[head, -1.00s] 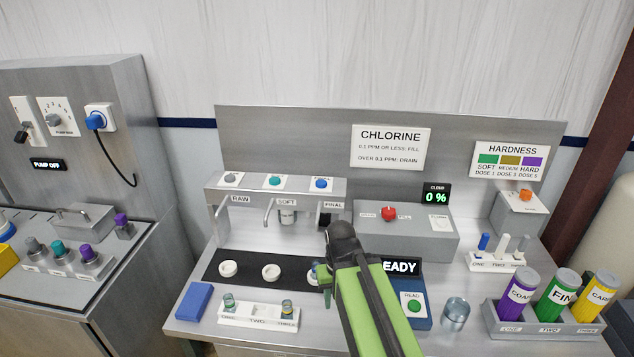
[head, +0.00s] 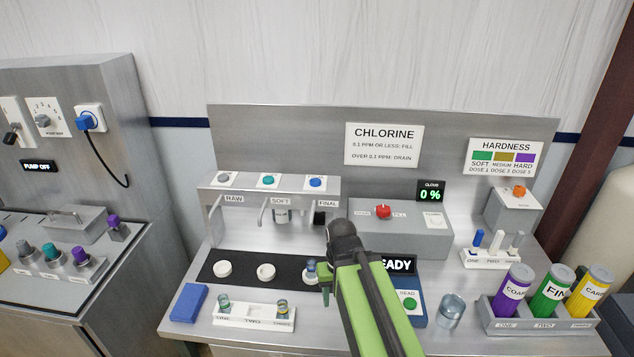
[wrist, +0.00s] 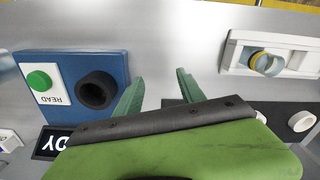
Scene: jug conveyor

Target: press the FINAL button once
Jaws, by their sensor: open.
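The FINAL button (head: 316,183) is a blue round button on a white plate, at the right end of the grey dispenser ledge (head: 269,196). The FINAL label (head: 327,203) is on the ledge front below it. My gripper (head: 325,284) is low in front of the dispenser, below and nearer than the button; much of it is hidden by my arm. In the wrist view my gripper (wrist: 158,88) is open, with nothing between its fingers. The FINAL button is not in the wrist view. A small vial (head: 310,268) stands under the FINAL spout, partly hidden by my arm.
Grey and teal buttons sit left of FINAL. A white vial rack (head: 254,315) stands left of my gripper. A blue reader box (wrist: 75,62) with a green READ button (wrist: 39,81) is beside it. A glass (head: 451,310) and several labelled canisters stand to the right.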

